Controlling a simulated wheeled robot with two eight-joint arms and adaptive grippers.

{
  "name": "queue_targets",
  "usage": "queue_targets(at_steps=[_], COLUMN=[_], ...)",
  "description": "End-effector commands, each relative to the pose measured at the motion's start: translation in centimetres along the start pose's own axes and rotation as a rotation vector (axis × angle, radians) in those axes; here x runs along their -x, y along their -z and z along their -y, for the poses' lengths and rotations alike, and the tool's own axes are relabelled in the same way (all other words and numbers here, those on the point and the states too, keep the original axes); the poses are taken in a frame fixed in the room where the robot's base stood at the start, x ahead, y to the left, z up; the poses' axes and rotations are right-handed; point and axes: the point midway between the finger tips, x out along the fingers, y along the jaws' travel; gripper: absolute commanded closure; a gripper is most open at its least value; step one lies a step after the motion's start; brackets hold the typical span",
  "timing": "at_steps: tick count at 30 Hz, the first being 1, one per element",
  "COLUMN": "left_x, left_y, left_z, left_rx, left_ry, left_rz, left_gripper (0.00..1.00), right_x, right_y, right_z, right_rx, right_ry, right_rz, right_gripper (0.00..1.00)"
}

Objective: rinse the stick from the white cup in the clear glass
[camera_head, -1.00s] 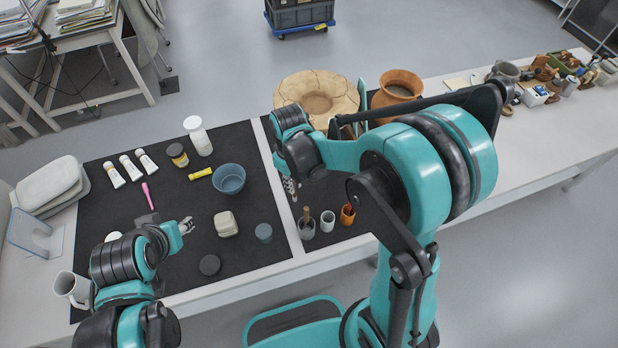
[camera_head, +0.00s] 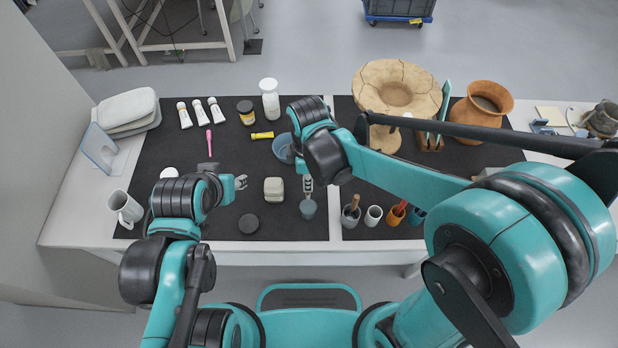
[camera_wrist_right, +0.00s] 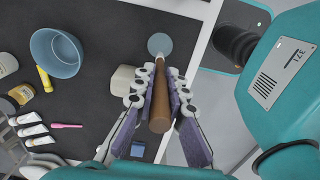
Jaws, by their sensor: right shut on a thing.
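My right gripper (camera_head: 308,184) is shut on a brown stick (camera_wrist_right: 160,103), which shows between the fingers in the right wrist view. The stick's far end points at a small blue-grey see-through glass (camera_head: 308,209), which also shows in the right wrist view (camera_wrist_right: 160,42). The gripper is just above and behind this glass in the head view; I cannot tell whether the stick's tip is inside it. The white cup (camera_head: 373,216) stands right of the glass, with no stick visible in it. My left gripper (camera_head: 240,182) is over the mat at left; its opening is unclear.
A grey cup holding a brown-handled tool (camera_head: 351,212) and an orange cup (camera_head: 396,213) flank the white cup. A pale block (camera_head: 273,189) and dark disc (camera_head: 248,223) lie left of the glass. A blue bowl (camera_head: 282,149) is partly hidden behind my right wrist.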

Motion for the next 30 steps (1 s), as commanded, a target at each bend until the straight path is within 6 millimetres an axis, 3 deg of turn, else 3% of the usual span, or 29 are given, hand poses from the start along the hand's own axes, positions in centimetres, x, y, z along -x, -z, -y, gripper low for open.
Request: queue_targets(at_steps=[30], left_x=[-5.9], left_y=[-4.2], left_z=[0.0], left_rx=[0.000], left_ry=[0.000], left_rz=[0.000], left_gripper=[0.60], right_x=[-8.9], right_y=[0.0], right_z=[0.0], right_rx=[-0.002], right_ry=[0.000], right_rz=[0.000], right_gripper=[1.00])
